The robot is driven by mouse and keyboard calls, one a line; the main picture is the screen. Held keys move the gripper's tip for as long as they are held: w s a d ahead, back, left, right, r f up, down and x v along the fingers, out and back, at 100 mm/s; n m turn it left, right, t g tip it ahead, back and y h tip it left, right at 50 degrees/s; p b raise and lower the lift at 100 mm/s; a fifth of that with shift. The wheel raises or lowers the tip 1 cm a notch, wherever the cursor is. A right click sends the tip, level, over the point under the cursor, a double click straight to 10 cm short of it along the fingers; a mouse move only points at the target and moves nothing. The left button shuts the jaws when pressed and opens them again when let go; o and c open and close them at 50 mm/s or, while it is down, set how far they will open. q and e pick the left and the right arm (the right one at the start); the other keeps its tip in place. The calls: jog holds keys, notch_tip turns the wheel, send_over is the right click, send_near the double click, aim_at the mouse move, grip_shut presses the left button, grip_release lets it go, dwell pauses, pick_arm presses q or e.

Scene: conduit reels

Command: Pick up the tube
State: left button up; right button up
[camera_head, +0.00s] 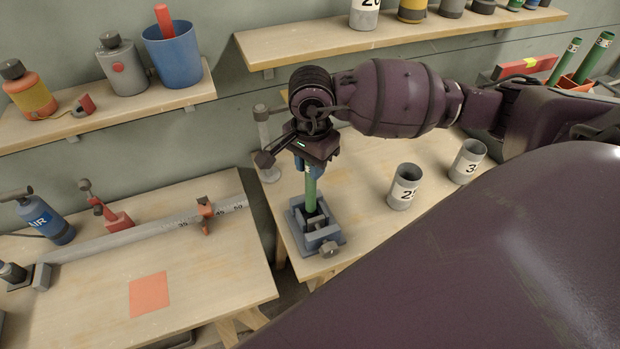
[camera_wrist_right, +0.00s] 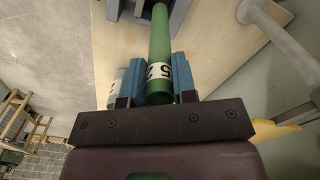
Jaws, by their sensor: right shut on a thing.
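A green tube (camera_head: 311,192) stands upright with its lower end at a grey-blue vise-like holder (camera_head: 298,237) on the right-hand bench. My right gripper (camera_head: 307,168) is above the holder, pointing down, with its blue fingers around the tube's upper part. In the right wrist view, the gripper (camera_wrist_right: 157,85) is shut on the green tube (camera_wrist_right: 160,40), near a white band with dark marks. The tube's far end reaches the holder (camera_wrist_right: 180,12). I cannot tell whether it sits inside the jaws. My left gripper is not in view.
Two grey cups with number labels (camera_head: 404,187) (camera_head: 466,162) stand on the right bench (camera_head: 365,225). A grey post (camera_head: 265,140) stands behind the gripper. More green tubes (camera_head: 594,58) are at the far right. The left bench holds a long measuring rail (camera_head: 150,232) and an orange square (camera_head: 149,294).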

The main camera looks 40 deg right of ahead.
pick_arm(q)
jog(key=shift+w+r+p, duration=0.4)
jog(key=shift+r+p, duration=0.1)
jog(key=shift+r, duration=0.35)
pick_arm(e)
jog(key=shift+r, duration=1.35)
